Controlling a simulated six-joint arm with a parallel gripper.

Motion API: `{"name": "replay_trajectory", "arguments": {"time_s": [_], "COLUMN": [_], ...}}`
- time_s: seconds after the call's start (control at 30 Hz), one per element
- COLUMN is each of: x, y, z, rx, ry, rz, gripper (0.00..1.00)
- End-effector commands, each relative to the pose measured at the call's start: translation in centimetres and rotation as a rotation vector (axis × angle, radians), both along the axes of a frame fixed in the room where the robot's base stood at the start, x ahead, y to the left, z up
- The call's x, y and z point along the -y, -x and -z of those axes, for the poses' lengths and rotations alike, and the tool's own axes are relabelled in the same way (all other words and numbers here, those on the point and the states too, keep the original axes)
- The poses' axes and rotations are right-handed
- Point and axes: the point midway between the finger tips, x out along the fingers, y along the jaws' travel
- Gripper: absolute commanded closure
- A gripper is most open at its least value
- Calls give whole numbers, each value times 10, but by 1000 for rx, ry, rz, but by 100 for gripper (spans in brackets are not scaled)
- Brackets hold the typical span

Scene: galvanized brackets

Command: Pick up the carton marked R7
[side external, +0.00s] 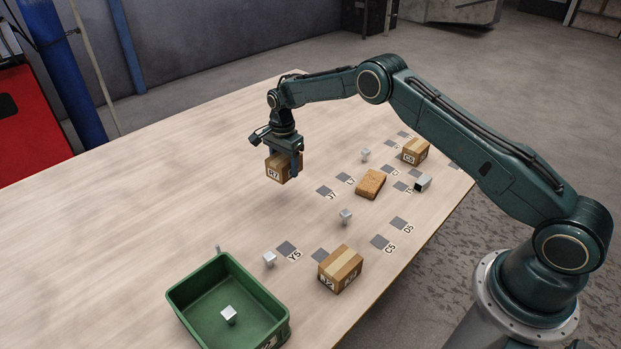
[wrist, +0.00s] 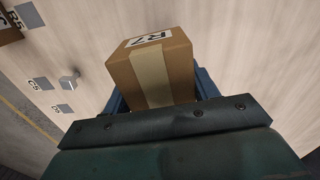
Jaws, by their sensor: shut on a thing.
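The carton marked R7 (side external: 276,169) is a small brown box with a pale tape strip and a white label. My gripper (side external: 284,163) is shut on it, with a finger on either side. In the side external view the carton appears held above the table, apart from the other things. In the wrist view the R7 carton (wrist: 152,72) fills the middle, its label at the top edge. The blue gripper fingers (wrist: 158,92) show on both its sides, partly hidden behind it and the dark gripper body.
A green bin (side external: 190,293) with a bracket inside stands at the front. The table's left side (side external: 120,210) is clear.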

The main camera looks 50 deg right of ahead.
Motion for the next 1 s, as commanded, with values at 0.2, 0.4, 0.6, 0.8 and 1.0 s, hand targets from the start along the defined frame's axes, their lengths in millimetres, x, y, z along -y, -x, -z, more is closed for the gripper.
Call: {"name": "replay_trajectory", "arguments": {"time_s": [0.2,0.4,0.6,0.8,1.0], "x": [0,0,0,0,0], "y": [-1,-1,0,0,0], "z": [-50,-82,-100,-104,-104], "rx": [4,3,2,1,1], "ry": [0,0,0,0,0], "rz": [0,0,0,0,0], "gripper": [70,70,70,70,70]}}
